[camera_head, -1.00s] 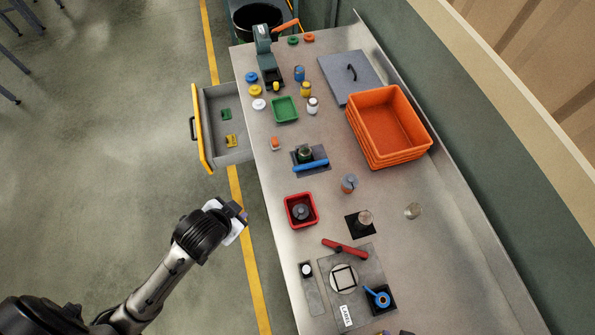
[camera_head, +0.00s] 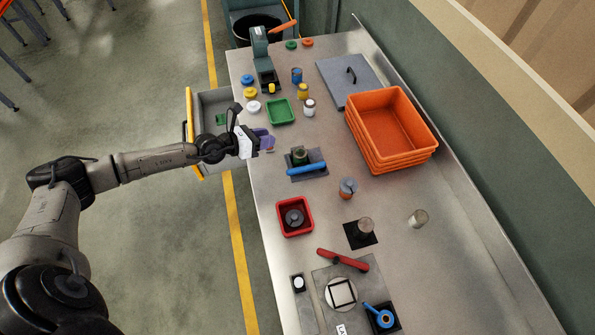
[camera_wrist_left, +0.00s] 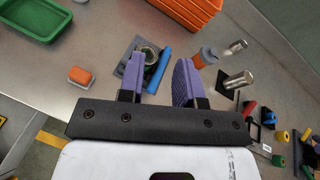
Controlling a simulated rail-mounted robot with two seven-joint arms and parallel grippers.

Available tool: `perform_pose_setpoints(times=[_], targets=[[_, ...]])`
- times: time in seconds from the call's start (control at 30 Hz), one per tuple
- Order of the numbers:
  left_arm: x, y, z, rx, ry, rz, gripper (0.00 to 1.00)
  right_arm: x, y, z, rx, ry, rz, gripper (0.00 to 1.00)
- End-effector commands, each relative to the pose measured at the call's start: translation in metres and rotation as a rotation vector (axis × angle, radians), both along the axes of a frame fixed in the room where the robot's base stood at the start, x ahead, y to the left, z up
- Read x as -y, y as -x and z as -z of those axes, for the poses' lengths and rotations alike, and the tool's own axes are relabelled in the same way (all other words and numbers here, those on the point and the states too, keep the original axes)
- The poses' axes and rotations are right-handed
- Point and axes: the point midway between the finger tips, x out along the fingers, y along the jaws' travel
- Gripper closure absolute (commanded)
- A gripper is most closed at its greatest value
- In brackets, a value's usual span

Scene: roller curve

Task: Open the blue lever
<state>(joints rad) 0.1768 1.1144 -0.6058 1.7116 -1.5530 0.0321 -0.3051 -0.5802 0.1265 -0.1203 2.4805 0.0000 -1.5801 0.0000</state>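The blue lever (camera_head: 306,169) is a blue bar lying across the front of a dark plate (camera_head: 296,177), beside a dark round fitting (camera_head: 299,155). In the left wrist view the lever (camera_wrist_left: 160,70) shows beyond the gap between my purple fingers. My left gripper (camera_head: 267,140) is open and empty above the table's left edge, to the left of the lever and apart from it. Its fingers stand either side of a wide gap (camera_wrist_left: 160,62). My right gripper is in neither view.
A green tray (camera_head: 280,112) and an orange crate (camera_head: 390,130) stand farther back. A red tray (camera_head: 281,226) and a red lever (camera_head: 343,260) are nearer. A small orange-and-white item (camera_wrist_left: 80,76) lies left of the lever. An open drawer (camera_head: 212,103) juts out under my left arm.

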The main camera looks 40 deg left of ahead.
Motion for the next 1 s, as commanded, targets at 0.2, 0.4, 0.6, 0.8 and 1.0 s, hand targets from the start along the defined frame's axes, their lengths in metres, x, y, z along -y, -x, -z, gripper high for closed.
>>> perform_pose_setpoints(times=[0.2,0.4,0.6,0.8,1.0], targets=[[0.002,0.030,0.047,-0.199,-0.305,0.229,0.68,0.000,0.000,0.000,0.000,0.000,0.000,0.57],[0.003,0.047,0.064,-0.296,-0.391,0.333,0.68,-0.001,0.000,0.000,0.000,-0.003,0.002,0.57],[0.010,0.039,0.075,-0.288,-0.414,0.356,0.68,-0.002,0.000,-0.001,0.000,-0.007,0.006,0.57],[0.026,0.019,0.100,-0.288,-0.411,0.355,0.68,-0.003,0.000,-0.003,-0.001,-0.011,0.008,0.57],[0.042,-0.001,0.126,-0.288,-0.413,0.356,0.68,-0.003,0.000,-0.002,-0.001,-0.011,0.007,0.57]])
